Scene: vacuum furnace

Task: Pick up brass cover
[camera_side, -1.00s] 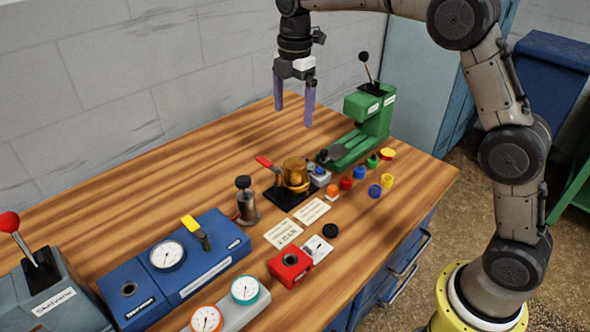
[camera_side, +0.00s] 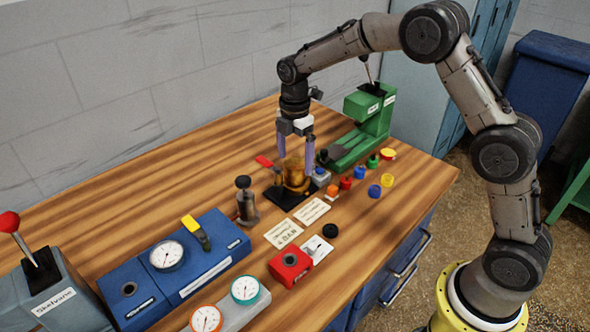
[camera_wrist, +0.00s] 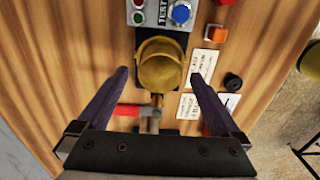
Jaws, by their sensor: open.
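The brass cover (camera_side: 292,169) is a rounded, gold-brown dome on a dark base on the wooden bench. It shows from above in the wrist view (camera_wrist: 159,67), a little beyond my fingertips. My gripper (camera_side: 295,158) is open, with its two purple fingers pointing down around the cover in the side view. In the wrist view my gripper (camera_wrist: 160,73) has one finger on each side of the cover's line, with gaps to both. I cannot tell whether either finger touches it.
A red-handled lever (camera_side: 264,161) stands close to the cover's left. A grey-blue button box (camera_side: 320,177) is close on its right. A green press (camera_side: 368,125) stands behind right. Paper labels (camera_side: 283,234) lie in front. The bench's back left is clear.

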